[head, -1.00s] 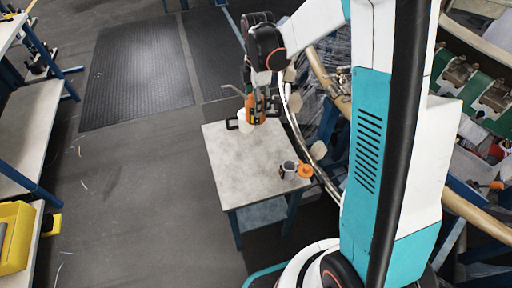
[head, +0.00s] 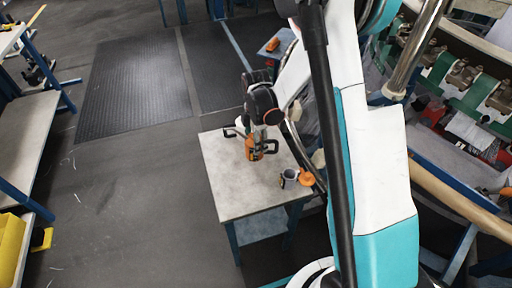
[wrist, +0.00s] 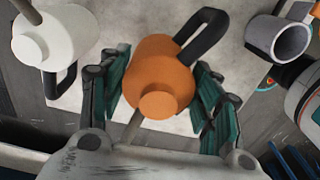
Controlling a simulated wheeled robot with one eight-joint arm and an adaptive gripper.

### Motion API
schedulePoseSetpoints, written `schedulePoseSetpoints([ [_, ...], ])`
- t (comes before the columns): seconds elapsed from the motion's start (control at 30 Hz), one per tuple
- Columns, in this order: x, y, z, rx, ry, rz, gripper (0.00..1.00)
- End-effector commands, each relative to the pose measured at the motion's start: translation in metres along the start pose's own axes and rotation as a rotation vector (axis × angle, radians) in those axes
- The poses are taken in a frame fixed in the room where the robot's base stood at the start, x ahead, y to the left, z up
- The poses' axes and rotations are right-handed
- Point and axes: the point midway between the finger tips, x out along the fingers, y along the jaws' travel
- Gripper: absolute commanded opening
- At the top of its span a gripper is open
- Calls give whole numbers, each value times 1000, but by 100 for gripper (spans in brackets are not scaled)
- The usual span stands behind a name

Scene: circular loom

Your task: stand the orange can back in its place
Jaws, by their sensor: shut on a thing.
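The orange can (wrist: 150,68), with a black handle and a spout, sits between the green-padded fingers of my gripper (wrist: 162,88), which is shut on it. In the head view the orange can (head: 250,150) is under my gripper (head: 259,140), over the small table. It looks roughly upright; whether its base touches the tabletop I cannot tell. A white can (wrist: 68,38) with a black handle stands left of it in the wrist view, apart from my fingers. In the head view my gripper hides most of the white can.
The small table (head: 235,190) has a bare left and front half. A grey mug (head: 289,179) stands near its right edge, with an orange item (head: 306,175) beside it. The mug (wrist: 282,38) is at the wrist view's right. Loom machinery (head: 470,90) stands on the right.

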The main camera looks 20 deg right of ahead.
Motion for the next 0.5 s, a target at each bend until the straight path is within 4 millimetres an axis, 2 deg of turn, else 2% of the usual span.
schedulePoseSetpoints([
  [0.1,21,0,0,0,0,0,0],
  [0.2,33,0,0,0,0,0,0],
  [0.5,34,0,0,0,0,0,0],
])
